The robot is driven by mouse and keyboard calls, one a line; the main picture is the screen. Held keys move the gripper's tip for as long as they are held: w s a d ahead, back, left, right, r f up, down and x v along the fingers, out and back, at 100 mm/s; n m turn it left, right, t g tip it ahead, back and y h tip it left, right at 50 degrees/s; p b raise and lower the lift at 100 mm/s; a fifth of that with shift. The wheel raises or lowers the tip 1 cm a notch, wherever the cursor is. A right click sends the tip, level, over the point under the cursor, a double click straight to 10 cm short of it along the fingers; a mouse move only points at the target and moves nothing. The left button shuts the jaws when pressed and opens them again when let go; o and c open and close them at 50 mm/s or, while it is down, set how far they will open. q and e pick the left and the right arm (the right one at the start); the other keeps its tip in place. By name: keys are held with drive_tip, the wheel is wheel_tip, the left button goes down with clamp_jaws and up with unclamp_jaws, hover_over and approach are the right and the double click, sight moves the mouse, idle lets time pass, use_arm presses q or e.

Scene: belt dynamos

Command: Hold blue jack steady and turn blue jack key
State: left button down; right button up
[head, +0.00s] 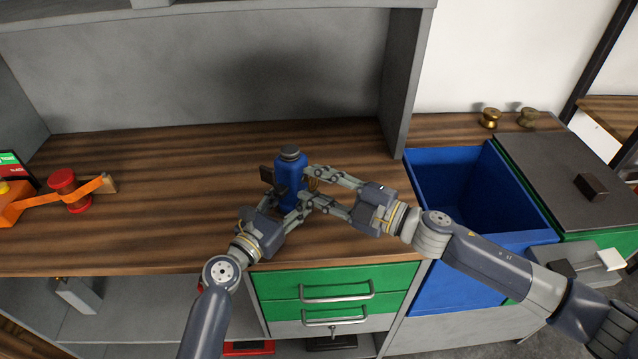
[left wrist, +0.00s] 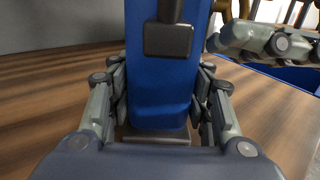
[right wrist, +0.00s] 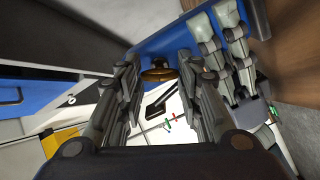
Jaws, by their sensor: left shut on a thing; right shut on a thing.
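The blue jack (head: 290,176), a blue body with a dark cap, stands upright on the wooden worktop. My left gripper (head: 290,201) is shut on its lower body from the front. In the left wrist view the blue body (left wrist: 160,100) fills the space between the fingers, with a dark block on its face. My right gripper (head: 308,184) reaches in from the right and is shut on the brass-coloured key (head: 314,185) at the jack's side. The key (right wrist: 158,75) shows between the right fingers in the right wrist view. The fingers partly hide it.
An orange arm with a red spool (head: 68,190) lies at the left of the worktop. An open blue bin (head: 456,195) stands at the right, beside a dark lid (head: 560,165). Two brass knobs (head: 489,118) sit behind. Green drawers (head: 335,285) are below the front edge.

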drive_tip(key=n, duration=0.5)
drive_tip(key=shift+w+d+f, duration=0.1)
drive_tip(key=shift+w+d, duration=0.05)
idle(0.6)
drive_tip(key=o, duration=1.1)
drive_tip(key=shift+n, duration=0.3)
drive_tip(key=shift+c, duration=0.2)
drive_tip(key=v, duration=1.2)
use_arm(q)
drive_tip(key=c, duration=0.7)
unclamp_jaws()
